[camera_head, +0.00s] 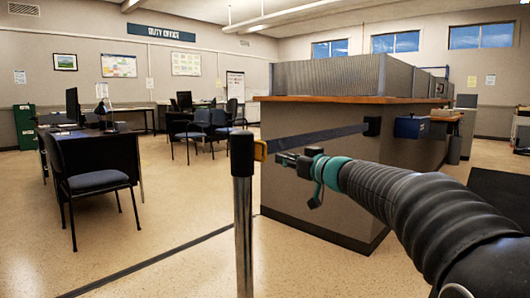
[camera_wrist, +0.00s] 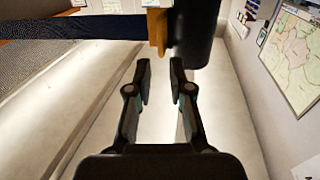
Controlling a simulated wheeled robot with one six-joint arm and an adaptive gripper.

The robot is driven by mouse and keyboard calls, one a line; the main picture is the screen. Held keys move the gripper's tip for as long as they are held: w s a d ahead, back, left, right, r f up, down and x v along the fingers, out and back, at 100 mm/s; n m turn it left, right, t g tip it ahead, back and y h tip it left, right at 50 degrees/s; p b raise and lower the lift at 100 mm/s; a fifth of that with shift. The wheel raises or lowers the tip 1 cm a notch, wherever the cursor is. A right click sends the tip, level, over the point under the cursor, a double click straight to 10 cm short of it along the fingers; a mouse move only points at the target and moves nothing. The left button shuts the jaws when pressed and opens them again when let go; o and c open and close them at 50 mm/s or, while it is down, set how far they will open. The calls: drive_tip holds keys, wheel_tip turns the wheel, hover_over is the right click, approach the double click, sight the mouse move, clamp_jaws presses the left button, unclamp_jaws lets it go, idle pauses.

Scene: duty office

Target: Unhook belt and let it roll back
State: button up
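A dark blue belt (camera_head: 315,136) stretches from a black wall unit (camera_head: 372,126) on the counter side to a metal post (camera_head: 243,230) with a black top. Its yellow end clip (camera_head: 260,150) sits against the post top. My gripper (camera_head: 281,158) is just right of the clip in the head view, apart from it as far as I can tell. In the wrist view, my gripper (camera_wrist: 160,66) is open and empty. The yellow clip (camera_wrist: 157,30) lies just ahead of the fingertips, with the belt (camera_wrist: 75,27) to the left and the black post top (camera_wrist: 195,30) to the right.
The counter (camera_head: 325,180) with a wood top stands behind the belt. A blue box (camera_head: 411,127) is mounted on its right part. A desk (camera_head: 90,150) and a black chair (camera_head: 92,181) stand at left. The floor between post and desk is clear.

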sight(265, 158)
drive_tip(key=p+x, duration=0.2)
drive_tip(key=x, duration=0.8)
drive_tip(key=shift+d+p, duration=0.1)
drive_tip(key=shift+p, duration=0.25)
drive_tip(key=shift+c, duration=0.2)
clamp_jaws()
